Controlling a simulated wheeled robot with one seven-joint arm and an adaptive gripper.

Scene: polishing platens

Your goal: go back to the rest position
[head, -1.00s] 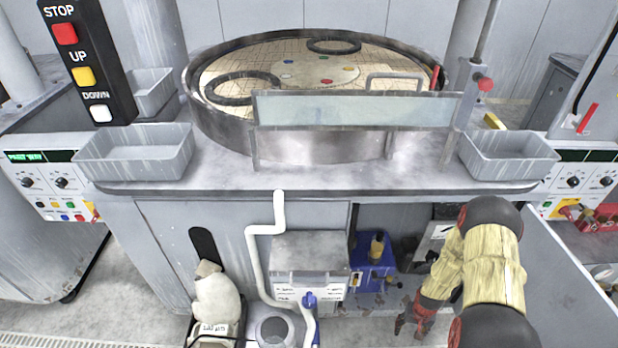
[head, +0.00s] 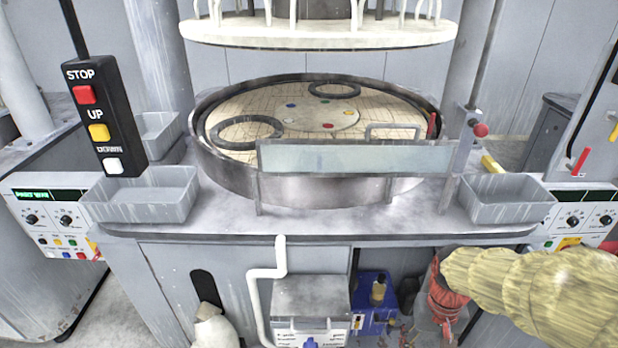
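My arm, in a tan cover, comes in from the right edge of the head view in front of the machine. Its red and black end hangs down at the lower right, below the worktop. My gripper (head: 447,328) is at the bottom of that end, small and dark against the open cabinet. I cannot make out whether its fingers are apart or closed, and I see nothing clearly held in it.
The round polishing platen (head: 225,170) has a clear guard (head: 355,158) in front. Grey trays stand at left (head: 145,200) and right (head: 505,203). A button pendant (head: 103,118) hangs at left. A blue unit (head: 375,300) and grey box (head: 310,300) are below.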

